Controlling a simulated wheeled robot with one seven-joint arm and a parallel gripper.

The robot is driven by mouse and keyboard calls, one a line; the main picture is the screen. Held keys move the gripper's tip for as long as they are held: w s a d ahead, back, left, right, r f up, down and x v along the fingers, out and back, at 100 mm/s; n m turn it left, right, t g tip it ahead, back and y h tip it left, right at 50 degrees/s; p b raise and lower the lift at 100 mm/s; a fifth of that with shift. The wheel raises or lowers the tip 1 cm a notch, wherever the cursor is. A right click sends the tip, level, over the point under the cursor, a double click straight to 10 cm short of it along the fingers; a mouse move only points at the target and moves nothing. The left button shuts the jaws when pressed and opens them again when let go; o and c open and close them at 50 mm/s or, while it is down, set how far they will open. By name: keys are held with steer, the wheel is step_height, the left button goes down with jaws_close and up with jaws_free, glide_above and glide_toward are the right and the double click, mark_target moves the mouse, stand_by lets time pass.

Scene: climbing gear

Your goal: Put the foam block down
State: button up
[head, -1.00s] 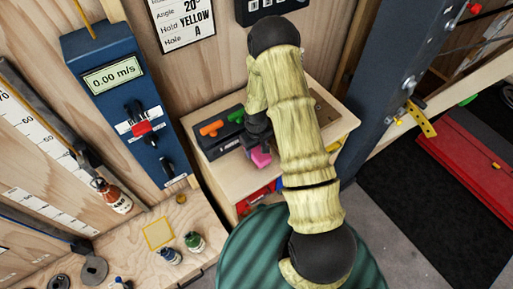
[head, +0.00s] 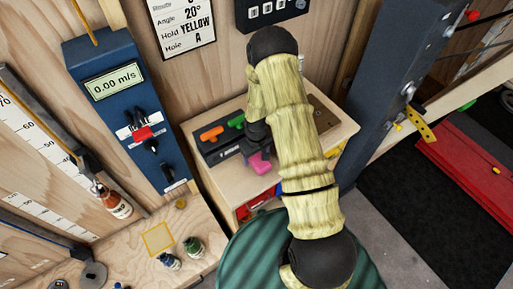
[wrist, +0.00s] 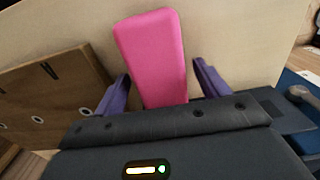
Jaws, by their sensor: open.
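The foam block is a pink rounded block. In the wrist view the foam block (wrist: 152,55) lies between and beyond the two purple fingers of my gripper (wrist: 160,88), with a gap on each side. The fingers are apart and do not appear to touch it. In the head view the foam block (head: 260,163) shows on the pale wooden cabinet top (head: 222,172), in front of the dark tray. My gripper (head: 257,146) is just above and behind it, partly hidden by my arm. The block's near end is hidden by my gripper's body in the wrist view.
A dark tray (head: 216,156) with an orange hold (head: 211,134) and a green hold (head: 237,121) stands left of my gripper. A wooden block with holes (wrist: 50,95) is at the left in the wrist view. Bare cabinet top surrounds the foam block's far end.

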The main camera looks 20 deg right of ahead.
mark_target(256, 155)
step_height(256, 155, up, 12)
steer(key=b, duration=0.3)
steer(key=shift+b, duration=0.4)
stand_by(0.4)
steer(key=s+r+m+t, duration=0.2)
steer(key=s+r+m, duration=0.1)
steer(key=s+r, duration=1.1)
steer(key=shift+s+a+r+m+t, duration=0.2)
steer(key=shift+s+a+m+t, duration=0.1)
steer(key=shift+s, duration=0.4)
steer(key=shift+w, duration=0.1)
steer(key=shift+c, duration=0.2)
